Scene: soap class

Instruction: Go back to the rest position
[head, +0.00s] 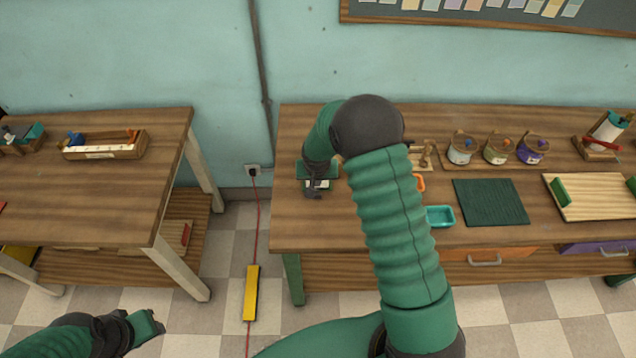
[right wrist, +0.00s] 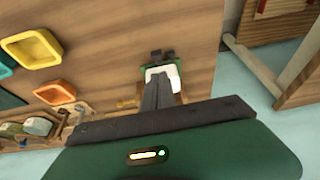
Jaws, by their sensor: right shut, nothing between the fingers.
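My right gripper (head: 312,192) reaches down over the left end of the right-hand workbench. In the right wrist view its two dark fingers (right wrist: 158,94) are together with nothing between them. Just beyond the fingertips is a small white and green item with dark parts on top (right wrist: 160,72); it also shows, partly covered by the gripper, in the head view (head: 320,184). I cannot tell whether the fingers touch it. My left gripper (head: 150,326) is low at the bottom left, over the floor, apart from both benches; its jaw gap does not show clearly.
The right-hand bench (head: 300,235) holds a teal tray (head: 440,216), an orange tray (right wrist: 54,92), a yellow tray (right wrist: 32,48), a dark green mat (head: 490,202) and several jars. A left bench (head: 80,195) stands across a floor gap with a yellow strip (head: 251,292) and red cord.

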